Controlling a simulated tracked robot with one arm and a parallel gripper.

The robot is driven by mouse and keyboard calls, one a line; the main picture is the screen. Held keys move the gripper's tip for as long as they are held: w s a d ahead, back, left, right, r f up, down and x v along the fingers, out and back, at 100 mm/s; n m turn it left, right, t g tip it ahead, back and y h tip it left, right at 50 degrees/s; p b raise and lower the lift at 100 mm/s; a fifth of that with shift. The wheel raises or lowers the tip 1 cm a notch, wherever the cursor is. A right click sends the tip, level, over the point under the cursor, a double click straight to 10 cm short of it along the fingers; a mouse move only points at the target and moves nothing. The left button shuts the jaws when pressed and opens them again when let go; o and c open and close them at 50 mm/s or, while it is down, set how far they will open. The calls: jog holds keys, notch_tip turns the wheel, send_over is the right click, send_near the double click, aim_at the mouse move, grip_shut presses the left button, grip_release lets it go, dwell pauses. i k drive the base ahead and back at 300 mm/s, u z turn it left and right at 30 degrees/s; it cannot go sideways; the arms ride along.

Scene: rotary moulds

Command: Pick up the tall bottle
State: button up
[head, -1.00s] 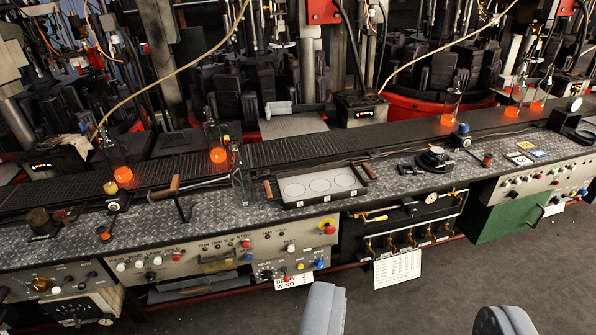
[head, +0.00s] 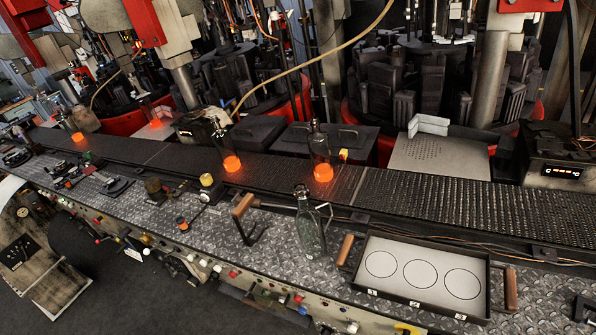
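A tall clear glass bottle (head: 311,232) stands upright on the diamond-plate bench top, just left of a black tray (head: 362,287). It is empty-looking and slightly greenish, with a narrow neck. Nothing covers it. The tray has wooden handles and a pale floor marked with three circles, all bare. My gripper is not in view now, so its distance from the bottle cannot be seen.
Bottles with glowing orange bases, such as one behind the glass bottle (head: 322,168) and one further left (head: 230,158), stand on the dark conveyor (head: 425,192). A wooden-handled tool (head: 243,206) lies left of the glass bottle. A hose (head: 330,48) hangs across the top.

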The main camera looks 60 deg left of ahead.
aim_at(308, 222)
jog(key=u, duration=0.35)
jog(key=i, duration=0.8)
jog(key=u, duration=0.5)
jog(key=k, duration=0.8)
jog(key=u, duration=0.2)
jog(key=i, duration=0.8)
jog(key=z, duration=0.1)
